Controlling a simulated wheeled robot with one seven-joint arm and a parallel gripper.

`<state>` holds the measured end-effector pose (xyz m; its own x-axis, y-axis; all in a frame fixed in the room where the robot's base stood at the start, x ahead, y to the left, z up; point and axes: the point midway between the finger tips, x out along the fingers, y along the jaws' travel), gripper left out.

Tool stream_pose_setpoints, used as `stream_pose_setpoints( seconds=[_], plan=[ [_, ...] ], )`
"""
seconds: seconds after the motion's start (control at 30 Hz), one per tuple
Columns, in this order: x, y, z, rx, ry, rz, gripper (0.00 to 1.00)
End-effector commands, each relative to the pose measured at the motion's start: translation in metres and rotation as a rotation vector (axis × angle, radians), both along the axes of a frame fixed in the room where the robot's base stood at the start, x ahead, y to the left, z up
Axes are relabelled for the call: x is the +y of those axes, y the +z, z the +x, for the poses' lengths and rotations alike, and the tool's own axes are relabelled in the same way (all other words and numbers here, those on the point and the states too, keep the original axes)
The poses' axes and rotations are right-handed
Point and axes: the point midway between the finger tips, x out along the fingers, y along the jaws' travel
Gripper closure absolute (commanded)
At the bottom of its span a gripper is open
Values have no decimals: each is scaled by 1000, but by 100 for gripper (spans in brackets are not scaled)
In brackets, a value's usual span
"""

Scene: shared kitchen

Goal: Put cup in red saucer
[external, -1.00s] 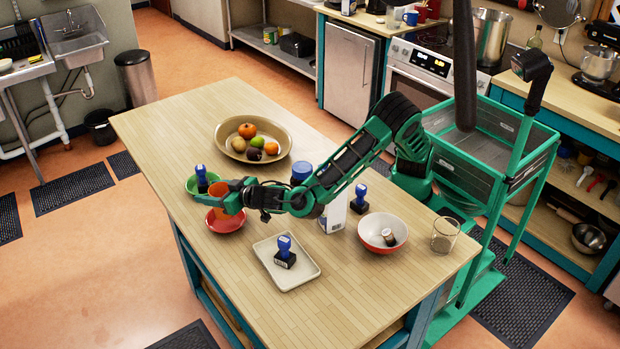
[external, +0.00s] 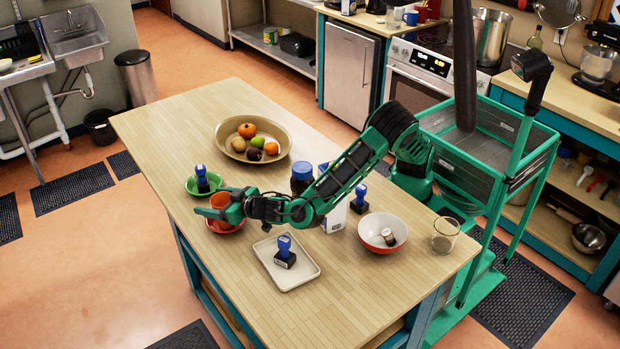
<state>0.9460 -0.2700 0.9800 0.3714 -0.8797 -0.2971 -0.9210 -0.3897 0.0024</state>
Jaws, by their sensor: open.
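The orange-red cup (external: 219,201) is at the left part of the table, over the red saucer (external: 230,229). The cup's lower part is hidden behind my gripper, so I cannot see its base resting on the saucer. My gripper (external: 210,203) is open at the cup, with its near finger across the front of it. Whether the fingers touch the cup is not clear. Only the saucer's front and right rim shows below the gripper.
A green saucer (external: 190,186) with a blue-handled stamp is just behind the cup. A fruit bowl (external: 283,137) is farther back. A cream tray (external: 307,272) with another stamp lies under the forearm side. A carton, dark jar, red-white bowl (external: 370,223) and glass (external: 445,235) stand to the right.

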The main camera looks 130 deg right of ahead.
Motion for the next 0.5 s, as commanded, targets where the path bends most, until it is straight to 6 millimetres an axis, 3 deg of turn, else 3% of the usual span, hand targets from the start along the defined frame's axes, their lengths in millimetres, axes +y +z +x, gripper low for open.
stream_pose_setpoints(
  seconds=[0.17, 0.5],
  plan=[
    [10, 4, -3, 0, 2, 1, 26],
    [67, 24, -27, -1, 4, 1, 26]
  ],
)
